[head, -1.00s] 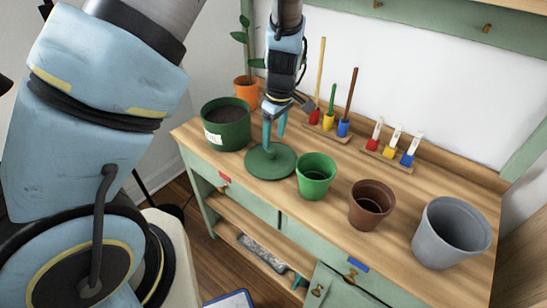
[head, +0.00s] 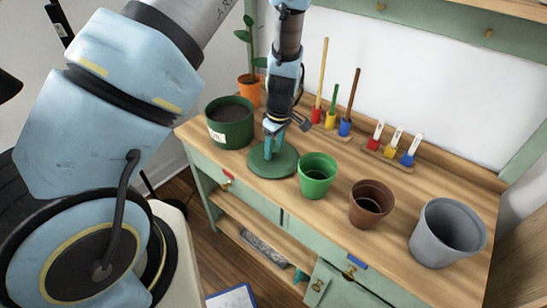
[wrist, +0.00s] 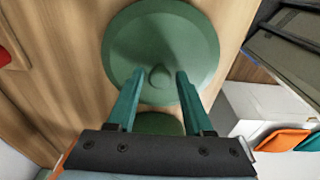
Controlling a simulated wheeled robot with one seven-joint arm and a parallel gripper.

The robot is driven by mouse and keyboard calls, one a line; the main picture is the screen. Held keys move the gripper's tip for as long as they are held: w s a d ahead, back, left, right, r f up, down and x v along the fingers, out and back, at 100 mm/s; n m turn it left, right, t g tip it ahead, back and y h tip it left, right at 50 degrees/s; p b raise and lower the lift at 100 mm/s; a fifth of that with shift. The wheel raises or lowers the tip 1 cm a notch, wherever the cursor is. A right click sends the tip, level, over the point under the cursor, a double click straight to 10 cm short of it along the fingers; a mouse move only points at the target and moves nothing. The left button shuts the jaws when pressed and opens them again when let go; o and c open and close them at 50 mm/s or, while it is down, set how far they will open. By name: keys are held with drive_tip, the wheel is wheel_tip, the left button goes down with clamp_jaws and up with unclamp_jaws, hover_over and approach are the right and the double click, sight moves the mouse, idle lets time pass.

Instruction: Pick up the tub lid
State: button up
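The tub lid (head: 284,167) is a round dark green disc lying flat on the wooden bench top, between the soil tub and the bright green pot. In the wrist view the lid (wrist: 190,30) has a small round knob (wrist: 160,76) at its middle. My gripper (head: 269,152) points down over the lid. In the wrist view my gripper (wrist: 156,78) is open, its two teal fingers on either side of the knob with gaps showing. I cannot tell whether the fingertips touch the lid.
The green soil tub (head: 229,136) stands close to the left of the lid. The bright green pot (head: 317,184), brown pot (head: 370,212) and grey pot (head: 447,241) stand to the right. Racks of coloured tools (head: 345,128) stand behind. The bench's front edge is near.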

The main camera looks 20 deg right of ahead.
clamp_jaws()
idle(0.5)
